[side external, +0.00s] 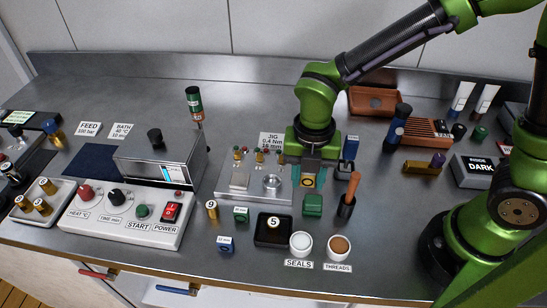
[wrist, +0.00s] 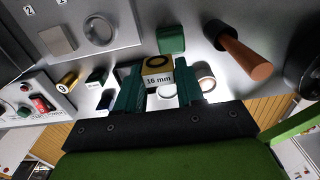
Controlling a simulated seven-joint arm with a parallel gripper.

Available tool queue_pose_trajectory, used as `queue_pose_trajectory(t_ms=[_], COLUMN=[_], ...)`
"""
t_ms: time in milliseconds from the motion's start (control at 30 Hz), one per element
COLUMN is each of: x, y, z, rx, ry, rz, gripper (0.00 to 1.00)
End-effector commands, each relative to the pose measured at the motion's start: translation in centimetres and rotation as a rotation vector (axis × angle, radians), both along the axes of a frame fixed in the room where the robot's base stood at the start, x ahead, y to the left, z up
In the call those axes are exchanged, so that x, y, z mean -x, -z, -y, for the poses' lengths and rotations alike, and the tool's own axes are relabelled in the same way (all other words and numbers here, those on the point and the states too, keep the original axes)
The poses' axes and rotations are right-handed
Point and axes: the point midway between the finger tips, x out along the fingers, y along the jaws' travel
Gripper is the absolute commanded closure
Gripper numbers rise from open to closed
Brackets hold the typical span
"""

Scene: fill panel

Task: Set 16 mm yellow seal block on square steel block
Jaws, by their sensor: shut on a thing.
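My gripper (side external: 307,168) is shut on the yellow seal block (side external: 308,182), holding it over the area just right of the jig plate. In the wrist view the block (wrist: 158,78), with a yellow top around a dark ring and a white "16 mm" label, sits between the two green fingertips (wrist: 158,88). The square steel block (side external: 240,181) is on the left part of the grey jig plate (side external: 225,195), left of my gripper. It shows as a pale square (wrist: 55,41) at upper left in the wrist view. Nothing is seen on top of it.
A round steel ring (side external: 272,184) is on the plate between the square and my gripper. Brass-topped posts (side external: 259,157) stand behind it. A green block (side external: 312,206), a cup with an orange-handled tool (side external: 347,203) and a black number 5 tray (side external: 262,241) are nearby.

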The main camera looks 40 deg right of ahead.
Motion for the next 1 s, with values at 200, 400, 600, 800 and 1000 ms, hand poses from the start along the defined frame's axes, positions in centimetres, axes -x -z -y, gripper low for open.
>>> queue_pose_trajectory(t_ms=[200, 400, 600, 800, 1000], x=[-4.6, -8.9, -12.0, -13.0, -13.3], y=[0.6, 1.0, 1.3, 1.4, 3.3], z=[-2.9, -5.5, -7.3, -7.8, -8.1], rx=[-0.004, -0.003, -0.003, -0.002, 0.001], ry=[-0.008, -0.008, -0.007, -0.005, -0.007], rz=[0.005, 0.006, 0.007, 0.006, 0.002], gripper=[0.91, 0.91, 0.91, 0.91, 0.91])
